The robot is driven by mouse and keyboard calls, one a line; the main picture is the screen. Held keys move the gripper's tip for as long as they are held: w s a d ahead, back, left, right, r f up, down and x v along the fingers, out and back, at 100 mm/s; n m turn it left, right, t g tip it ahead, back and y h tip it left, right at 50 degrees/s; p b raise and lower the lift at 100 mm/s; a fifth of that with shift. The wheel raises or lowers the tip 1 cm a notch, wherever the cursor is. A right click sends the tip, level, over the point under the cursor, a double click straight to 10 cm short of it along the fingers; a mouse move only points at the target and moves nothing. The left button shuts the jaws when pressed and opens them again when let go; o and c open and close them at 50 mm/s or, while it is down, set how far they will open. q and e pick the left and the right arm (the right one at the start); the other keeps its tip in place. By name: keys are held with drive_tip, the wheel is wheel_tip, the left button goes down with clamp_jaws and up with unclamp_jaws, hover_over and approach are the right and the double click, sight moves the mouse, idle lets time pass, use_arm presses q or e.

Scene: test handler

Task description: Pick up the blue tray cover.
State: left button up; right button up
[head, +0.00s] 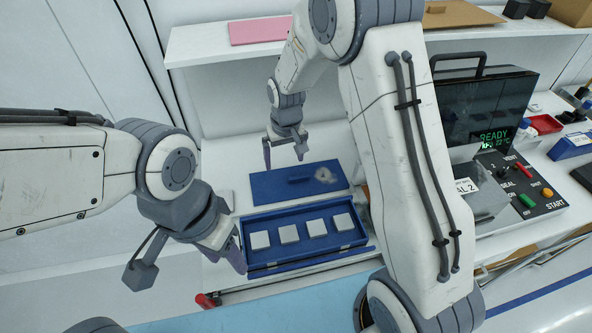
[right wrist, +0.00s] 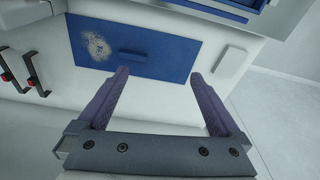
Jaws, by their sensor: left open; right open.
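The blue tray cover (head: 275,186) lies flat on the white worktop behind the tray, with a raised bar handle and a pale grey smudge. It also shows in the right wrist view (right wrist: 170,66), beyond my fingertips. My right gripper (head: 285,161) is open and empty above the cover's far edge; its two purple fingers show in the right wrist view (right wrist: 159,73), apart from the handle. The open blue tray (head: 290,260) holds several pale square pieces. My left gripper (head: 229,262) is open at the tray's left end; whether it touches the tray is unclear.
A dark-screened machine (head: 492,110) reading READY stands right, with a button panel (head: 530,190) before it. A shelf above carries a pink board (head: 265,30). A small white block (right wrist: 234,65) lies beside the cover. My right arm hides the area right of the tray.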

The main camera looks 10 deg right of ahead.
drive_tip(key=m, duration=0.1)
approach(299, 177)
wheel_tip(299, 177, down, 2)
drive_tip(key=shift+w+a+f+p, duration=0.1)
drive_tip(key=shift+w+f+p, duration=0.1)
drive_tip(key=shift+p, duration=0.95)
drive_tip(key=shift+w+f, duration=0.1)
drive_tip(key=shift+f, duration=0.45)
drive_tip(key=f+p, duration=0.1)
drive_tip(key=f, duration=0.1)
drive_tip(key=f+p, duration=0.2)
drive_tip(key=shift+w+f, duration=0.1)
drive_tip(key=shift+w, duration=0.15)
drive_tip(key=shift+w+f, duration=0.1)
drive_tip(key=shift+f, duration=0.4)
drive_tip(key=c, duration=1.2)
drive_tip(key=shift+o, duration=0.2)
drive_tip(key=shift+r, duration=0.15)
